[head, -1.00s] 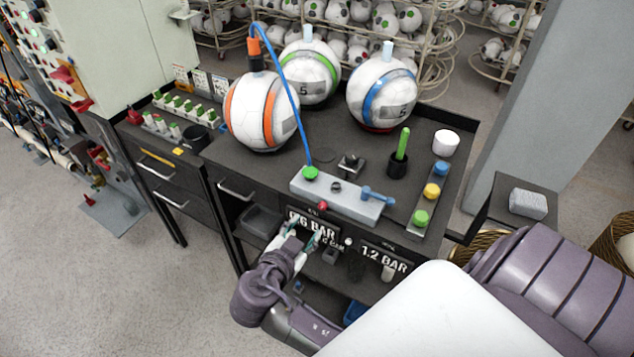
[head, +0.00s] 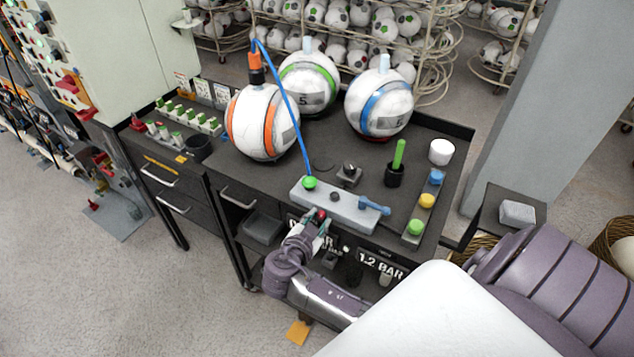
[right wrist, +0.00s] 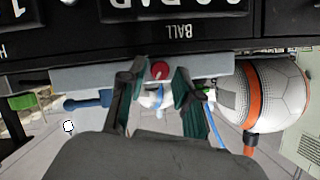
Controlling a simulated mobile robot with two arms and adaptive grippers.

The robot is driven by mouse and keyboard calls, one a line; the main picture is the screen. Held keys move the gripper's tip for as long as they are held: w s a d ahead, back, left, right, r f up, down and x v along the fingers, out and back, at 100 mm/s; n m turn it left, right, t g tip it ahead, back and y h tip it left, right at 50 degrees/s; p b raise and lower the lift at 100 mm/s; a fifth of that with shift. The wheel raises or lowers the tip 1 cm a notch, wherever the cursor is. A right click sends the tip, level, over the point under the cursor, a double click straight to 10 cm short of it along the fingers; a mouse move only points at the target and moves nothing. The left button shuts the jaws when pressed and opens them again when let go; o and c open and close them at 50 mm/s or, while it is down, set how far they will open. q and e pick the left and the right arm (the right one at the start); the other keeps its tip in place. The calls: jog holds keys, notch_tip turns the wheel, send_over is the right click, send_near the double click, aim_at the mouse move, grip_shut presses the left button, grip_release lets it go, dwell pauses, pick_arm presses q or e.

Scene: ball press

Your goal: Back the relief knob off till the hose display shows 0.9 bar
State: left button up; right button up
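The small red relief knob (head: 321,214) is on the front of the grey hose block (head: 345,205). My right gripper (head: 317,224) is at the block's front face, close to the knob. In the right wrist view the red knob (right wrist: 160,70) shows between the two fingertips of the open gripper (right wrist: 158,82), with a gap on each side. The hose display (head: 297,222) under the block is mostly covered by my gripper in the head view. The display (right wrist: 175,5) is cropped in the right wrist view; its value cannot be read. My left gripper is out of view.
A second display (head: 380,264) reads 1.2 BAR. A blue hose (head: 285,90) runs from the block's green fitting to the orange-striped ball (head: 258,125). A blue lever (head: 374,206) sits on the block's right end. A button strip (head: 427,201) stands to the right.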

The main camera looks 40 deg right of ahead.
grip_shut()
jog(key=shift+f+g+b, duration=0.25)
jog(key=shift+g+b, duration=0.05)
jog(key=shift+b, duration=0.55)
jog(key=shift+w+a+r+n+b, duration=0.1)
jog(key=shift+n+b, duration=0.5)
jog(key=shift+b, duration=0.05)
jog(key=n+g, duration=0.1)
jog(key=n+g+h+b, duration=0.1)
jog(key=n, duration=0.1)
jog(key=shift+w+r+g, duration=0.1)
jog(key=shift+w+g, duration=0.1)
jog(key=shift+g, duration=0.1)
jog(key=shift+o, duration=2.2)
grip_release()
